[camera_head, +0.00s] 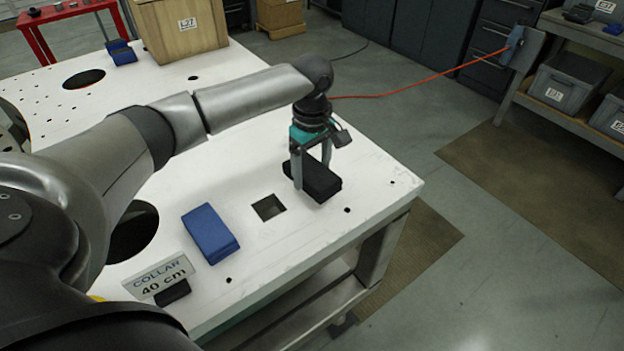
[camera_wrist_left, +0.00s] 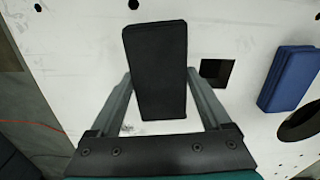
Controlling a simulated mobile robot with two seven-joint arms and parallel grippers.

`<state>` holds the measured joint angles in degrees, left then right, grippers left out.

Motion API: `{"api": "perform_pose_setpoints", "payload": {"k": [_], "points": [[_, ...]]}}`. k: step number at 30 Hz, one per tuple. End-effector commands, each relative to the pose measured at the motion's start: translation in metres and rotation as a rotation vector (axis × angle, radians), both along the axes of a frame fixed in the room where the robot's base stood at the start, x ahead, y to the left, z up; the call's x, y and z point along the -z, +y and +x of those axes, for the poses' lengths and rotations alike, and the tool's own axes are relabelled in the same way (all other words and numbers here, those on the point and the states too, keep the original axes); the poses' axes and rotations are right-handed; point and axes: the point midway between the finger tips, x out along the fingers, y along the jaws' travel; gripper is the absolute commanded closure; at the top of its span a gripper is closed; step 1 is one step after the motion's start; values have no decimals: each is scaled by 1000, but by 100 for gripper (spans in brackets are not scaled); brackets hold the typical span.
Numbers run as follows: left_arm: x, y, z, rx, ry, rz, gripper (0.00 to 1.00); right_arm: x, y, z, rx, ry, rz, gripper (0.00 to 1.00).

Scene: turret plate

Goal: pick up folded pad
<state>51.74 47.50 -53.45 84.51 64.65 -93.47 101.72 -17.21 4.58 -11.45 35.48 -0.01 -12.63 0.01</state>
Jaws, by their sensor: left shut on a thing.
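The folded pad, a black one (camera_head: 321,181), lies on the white table near its right end, beside a square hole. My left gripper (camera_head: 311,180) reaches down over it from above, with its fingers on either side of the pad. In the left wrist view the black pad (camera_wrist_left: 157,70) sits between the two fingers (camera_wrist_left: 159,85), which are shut on it. I cannot tell whether the pad is lifted off the table. A blue folded pad (camera_head: 210,234) lies nearer on the table, and it also shows in the left wrist view (camera_wrist_left: 291,79). My right gripper is not in view.
The white table (camera_head: 375,180) has a square hole (camera_head: 269,207) and round holes. A sign reading "COLLAR 40 cm" (camera_head: 160,277) stands at the near edge. A wooden box (camera_head: 183,30) and another blue pad (camera_head: 121,52) are at the far left. A red cable crosses behind.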

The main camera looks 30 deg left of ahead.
Motion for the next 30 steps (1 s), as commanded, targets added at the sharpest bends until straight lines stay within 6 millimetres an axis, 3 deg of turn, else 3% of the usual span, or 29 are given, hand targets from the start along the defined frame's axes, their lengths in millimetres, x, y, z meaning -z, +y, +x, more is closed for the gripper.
{"api": "perform_pose_setpoints", "payload": {"k": [1,6,15,21,30], "points": [[-18,0,1,1,-6,-1,75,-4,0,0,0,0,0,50],[-69,0,1,1,-7,-2,75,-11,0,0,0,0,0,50],[-136,0,1,0,-4,-1,75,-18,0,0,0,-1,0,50],[-154,0,0,0,0,-2,75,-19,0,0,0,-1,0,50],[-156,0,0,0,1,-2,75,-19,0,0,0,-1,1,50]]}}
